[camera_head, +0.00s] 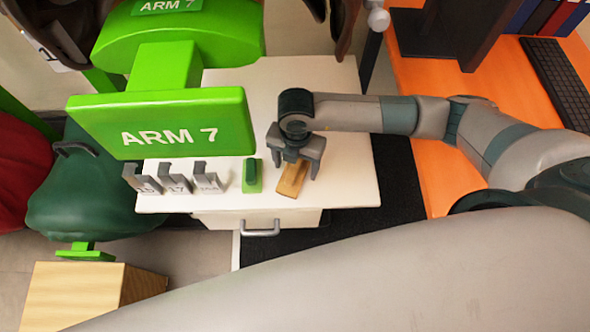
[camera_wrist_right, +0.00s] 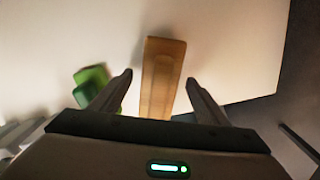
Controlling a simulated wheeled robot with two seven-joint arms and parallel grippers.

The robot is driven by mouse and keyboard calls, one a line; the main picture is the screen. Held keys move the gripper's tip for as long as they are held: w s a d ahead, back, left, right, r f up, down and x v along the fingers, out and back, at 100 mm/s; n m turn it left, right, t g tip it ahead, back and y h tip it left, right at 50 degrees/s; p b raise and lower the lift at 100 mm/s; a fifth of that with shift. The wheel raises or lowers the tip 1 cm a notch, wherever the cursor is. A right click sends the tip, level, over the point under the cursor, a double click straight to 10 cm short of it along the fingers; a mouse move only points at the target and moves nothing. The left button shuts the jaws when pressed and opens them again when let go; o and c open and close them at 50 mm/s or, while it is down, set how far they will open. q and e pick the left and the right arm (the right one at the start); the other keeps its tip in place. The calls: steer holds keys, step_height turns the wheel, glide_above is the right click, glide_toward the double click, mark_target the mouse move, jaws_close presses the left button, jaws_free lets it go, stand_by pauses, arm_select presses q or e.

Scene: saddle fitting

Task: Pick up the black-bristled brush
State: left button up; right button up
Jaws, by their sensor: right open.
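A wooden brush-like block (camera_head: 291,182) lies on the white tabletop near its front edge; no black bristles show on it from here. In the right wrist view the wooden block (camera_wrist_right: 164,55) is between the two fingers, running lengthwise away from the palm. My right gripper (camera_head: 295,171) is open just over it, one finger on each side; gaps show between fingers and wood. Whether the fingertips reach down beside it, I cannot tell. A green block with a darker green top (camera_head: 252,177) stands to its left, also in the wrist view (camera_wrist_right: 92,84). My left gripper is not in view.
Three grey numbered gauges (camera_head: 174,178) stand left of the green block. A green stand marked ARM 7 (camera_head: 160,122) rises behind them. A drawer with a handle (camera_head: 260,230) is below the tabletop (camera_head: 345,190). An orange desk (camera_head: 440,90) is at the right.

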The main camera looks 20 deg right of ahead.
mark_target(297, 165)
steer(key=c, duration=1.2)
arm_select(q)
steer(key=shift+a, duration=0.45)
arm_select(e)
steer(key=shift+c, duration=0.8)
steer(key=shift+r, duration=0.1)
steer(key=shift+r, duration=0.5)
steer(key=r, duration=0.3)
steer(key=shift+s+d+r+b, duration=0.1)
steer(key=shift+s+r+b, duration=0.05)
steer(key=shift+s+b, duration=0.15)
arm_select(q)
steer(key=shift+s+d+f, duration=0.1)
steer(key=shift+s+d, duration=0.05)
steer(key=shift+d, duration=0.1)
arm_select(e)
steer(key=s+d+r, duration=0.4)
steer(key=s+r, duration=0.2)
steer(key=s, duration=0.4)
steer(key=shift+r, duration=0.3)
